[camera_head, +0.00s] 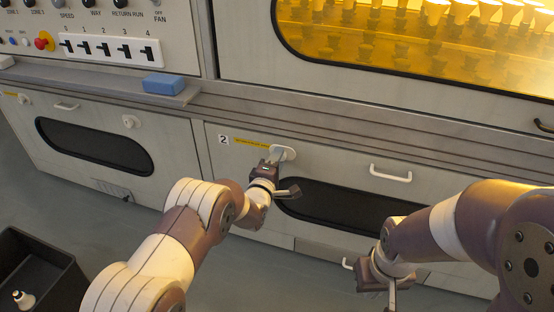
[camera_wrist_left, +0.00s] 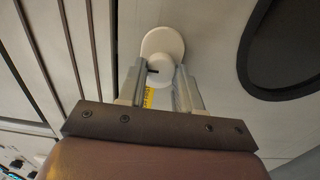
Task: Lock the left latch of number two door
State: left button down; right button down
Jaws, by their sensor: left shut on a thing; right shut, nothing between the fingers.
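The number two door (camera_head: 330,170) is a pale panel with a "2" label, a yellow strip, a white bar handle and a dark oval window. Its left latch (camera_head: 286,153) is a white knob on a rounded plate near the upper left of the window. My left gripper (camera_head: 273,157) is at this latch. In the left wrist view the fingers (camera_wrist_left: 160,88) are shut on the latch knob (camera_wrist_left: 160,68), one on each side. A dark slot shows on the knob. My right gripper (camera_head: 391,290) is shut and empty, low in front of the panel at the right.
Door one (camera_head: 60,122), with its own latch and oval window, is at the left. A blue block (camera_head: 163,84) lies on the ledge under the switch panel (camera_head: 110,48). An amber window shows rows of bulbs above. A black bin (camera_head: 45,262) stands on the floor at lower left.

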dwell(0.5)
pick_arm(q)
jog(key=c, duration=0.8)
grip_release()
jog(key=shift+o, duration=0.2)
jog(key=p+v, duration=0.5)
jog(key=v, duration=0.7)
jog(key=shift+s+p, duration=0.35)
jog(key=shift+a, duration=0.15)
